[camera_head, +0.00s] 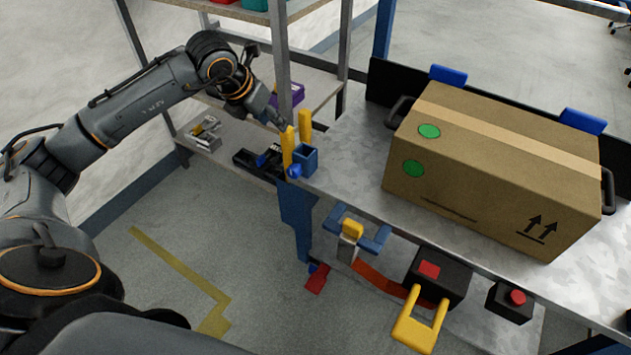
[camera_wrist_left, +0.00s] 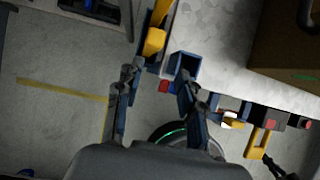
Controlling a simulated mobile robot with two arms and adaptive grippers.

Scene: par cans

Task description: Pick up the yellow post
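Two yellow posts stand at the near left corner of the workbench in the head view: a left one (camera_head: 288,148) and a right one (camera_head: 305,121). A blue square socket (camera_head: 306,158) sits beside them. My left gripper (camera_head: 274,116) is above and left of the posts, its fingertips close to the left post's top. In the left wrist view my left gripper (camera_wrist_left: 157,77) is open and empty. A yellow post (camera_wrist_left: 154,41) and the open blue socket (camera_wrist_left: 185,66) lie just beyond its fingertips. A dark jointed shape at that view's lower right may be my right gripper.
A large cardboard box (camera_head: 490,170) stands on the workbench (camera_head: 350,160). A yellow handle (camera_head: 420,325) and a red button (camera_head: 517,297) are on the bench front. A shelf rack (camera_head: 235,165) stands behind the left arm. The floor at left is clear.

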